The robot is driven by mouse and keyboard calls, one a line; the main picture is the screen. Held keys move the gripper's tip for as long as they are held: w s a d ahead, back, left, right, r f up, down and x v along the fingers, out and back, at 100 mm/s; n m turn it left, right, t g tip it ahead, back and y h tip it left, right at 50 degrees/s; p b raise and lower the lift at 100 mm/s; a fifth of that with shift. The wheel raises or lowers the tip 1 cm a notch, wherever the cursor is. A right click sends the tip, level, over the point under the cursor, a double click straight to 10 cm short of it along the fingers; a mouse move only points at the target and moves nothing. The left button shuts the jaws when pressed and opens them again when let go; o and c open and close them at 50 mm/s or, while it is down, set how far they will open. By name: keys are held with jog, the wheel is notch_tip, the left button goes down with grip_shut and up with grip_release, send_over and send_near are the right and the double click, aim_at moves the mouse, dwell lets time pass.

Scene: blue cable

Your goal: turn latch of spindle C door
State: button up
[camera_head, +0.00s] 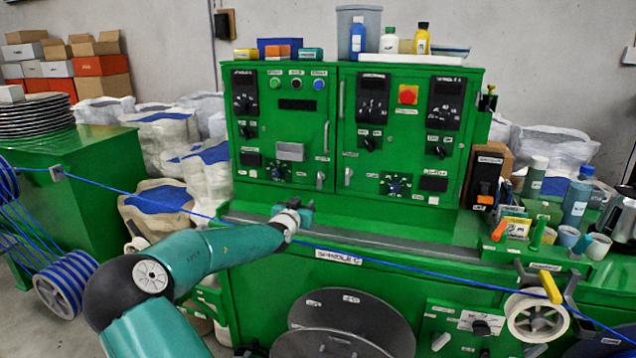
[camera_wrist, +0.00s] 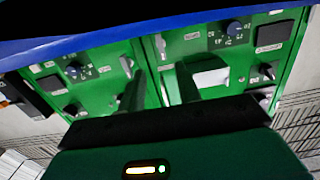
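The label on the machine's front ledge (camera_head: 338,257) reads SPINDLE C. Above and behind it stands a green cabinet with a left door (camera_head: 299,109) and a right door (camera_head: 424,68). Small pale latch handles sit near the middle seam, one on the left door (camera_head: 320,180) and one on the right door (camera_head: 347,177). The wrist view shows two pale handles (camera_wrist: 161,43) and (camera_wrist: 126,66). I cannot tell which door is spindle C's. My gripper (camera_head: 305,212) is above the ledge, in front of and below the doors. Its two dark fingers (camera_wrist: 161,88) are apart and hold nothing visible.
A blue cable (camera_head: 430,270) runs across the front, past my arm, to a white pulley (camera_head: 536,316) at right; it crosses the wrist view's top (camera_wrist: 120,32). Bottles and cups (camera_head: 575,205) crowd the right ledge. A dark reel (camera_head: 350,320) is below.

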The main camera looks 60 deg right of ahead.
aim_at(319, 179)
jog(key=shift+h, duration=0.4)
jog(key=d, duration=0.4)
jog(key=w+d, duration=0.1)
jog(key=d, duration=0.4)
jog(key=w+d+r, duration=0.1)
jog(key=d, duration=0.4)
jog(key=shift+d, duration=0.25)
grip_shut()
